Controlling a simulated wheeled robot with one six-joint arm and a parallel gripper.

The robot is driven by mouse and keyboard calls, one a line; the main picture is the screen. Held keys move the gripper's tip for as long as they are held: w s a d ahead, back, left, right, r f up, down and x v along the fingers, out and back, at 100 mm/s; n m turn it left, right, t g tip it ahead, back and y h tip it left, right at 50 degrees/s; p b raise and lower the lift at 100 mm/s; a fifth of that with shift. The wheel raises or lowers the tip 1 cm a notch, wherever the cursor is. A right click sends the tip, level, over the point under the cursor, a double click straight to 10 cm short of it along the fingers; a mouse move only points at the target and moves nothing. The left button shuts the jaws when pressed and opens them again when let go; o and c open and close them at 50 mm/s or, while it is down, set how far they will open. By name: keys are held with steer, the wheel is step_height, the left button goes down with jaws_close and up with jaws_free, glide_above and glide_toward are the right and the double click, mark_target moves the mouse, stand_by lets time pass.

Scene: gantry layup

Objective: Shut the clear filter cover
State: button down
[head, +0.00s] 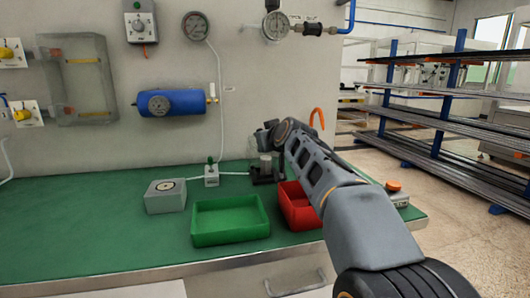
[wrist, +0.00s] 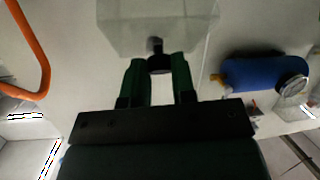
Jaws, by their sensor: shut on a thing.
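My gripper (wrist: 158,64) has two dark green fingers closed on a dark knob (wrist: 156,46) in the wrist view. The knob sits against the edge of a see-through panel (wrist: 150,22), which looks like the clear filter cover. The panel runs off the top of that view. In the head view my gripper (head: 265,136) is small, at the end of my arm above the bench. A small clear body (head: 265,160) on a dark base stands just below it. From here I cannot tell the cover's angle.
A green tray (head: 230,240) and a red tray (head: 290,200) sit at the bench front, the red one partly behind my arm. A grey box (head: 166,208) stands left. A blue cylinder (head: 172,103) and a clear cabinet (head: 78,80) hang on the wall. The left bench is clear.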

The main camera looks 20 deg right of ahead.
steer(key=shift+s+f+b, duration=0.1)
steer(key=shift+s+b, duration=0.1)
steer(key=shift+b, duration=0.25)
steer(key=c, duration=0.9)
jaws_free()
steer(key=shift+c, duration=0.2)
steer(key=s+a+r+p, duration=0.1)
steer(key=s+r+p, duration=0.4)
steer(key=s+r, duration=0.8)
steer(key=shift+s, duration=0.45)
